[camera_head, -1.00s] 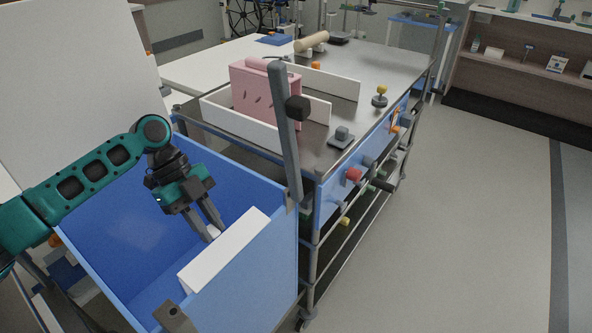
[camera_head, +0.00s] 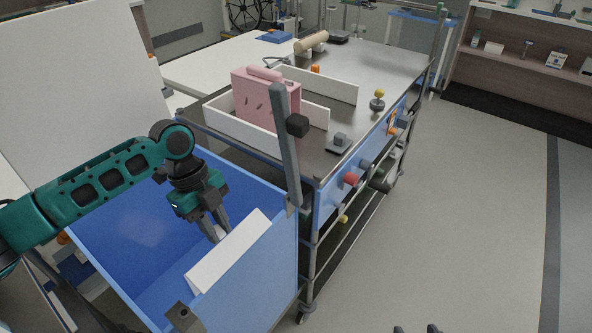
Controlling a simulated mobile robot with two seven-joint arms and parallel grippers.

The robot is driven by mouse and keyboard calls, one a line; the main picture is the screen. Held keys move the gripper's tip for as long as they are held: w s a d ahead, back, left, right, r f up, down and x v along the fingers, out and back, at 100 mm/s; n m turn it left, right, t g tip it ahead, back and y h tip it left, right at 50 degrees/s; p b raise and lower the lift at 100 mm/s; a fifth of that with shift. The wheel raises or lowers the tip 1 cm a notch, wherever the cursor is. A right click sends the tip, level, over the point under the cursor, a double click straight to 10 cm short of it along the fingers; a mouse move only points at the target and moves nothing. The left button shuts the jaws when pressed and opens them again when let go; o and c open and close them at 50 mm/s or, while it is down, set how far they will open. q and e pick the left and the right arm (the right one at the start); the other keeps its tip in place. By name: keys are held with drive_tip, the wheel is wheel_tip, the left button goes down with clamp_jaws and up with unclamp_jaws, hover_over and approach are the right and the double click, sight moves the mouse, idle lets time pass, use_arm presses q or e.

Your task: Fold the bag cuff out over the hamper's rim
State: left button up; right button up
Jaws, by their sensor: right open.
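The blue hamper (camera_head: 262,272) stands open at the lower left, its blue inside in view. The bag cuff (camera_head: 232,252) shows as a white flap along the top of the hamper's near right wall, slanting over the rim. My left gripper (camera_head: 217,234) reaches down into the hamper on the flap's inner side. Its fingers are close together around a small white piece at the flap's inner edge. My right gripper (camera_head: 418,329) shows only as dark tips at the bottom edge, open, over the floor, away from the hamper.
A steel cart (camera_head: 400,70) stands right behind the hamper, with a pink box (camera_head: 270,98) inside white dividers. A grey post (camera_head: 285,145) rises by the hamper's far right corner. Knobs stick out from the cart's side. The floor (camera_head: 470,230) at right is clear.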

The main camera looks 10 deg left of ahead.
use_arm(q)
drive_tip(key=shift+s+d+f, duration=0.1)
drive_tip(key=shift+s+d, duration=0.1)
drive_tip(key=shift+d, duration=0.1)
drive_tip(key=shift+s+d+r, duration=0.25)
drive_tip(key=shift+d+r, duration=0.3)
drive_tip(key=shift+r, duration=0.15)
drive_tip(key=shift+s+d+r, duration=0.3)
drive_tip(key=shift+d+r, duration=0.3)
drive_tip(key=shift+d, duration=0.05)
drive_tip(key=shift+d, duration=0.1)
drive_tip(key=shift+s+d+r, duration=0.2)
drive_tip(key=shift+d, duration=0.2)
drive_tip(key=shift+s+d+r, duration=0.15)
drive_tip(key=shift+d, duration=0.2)
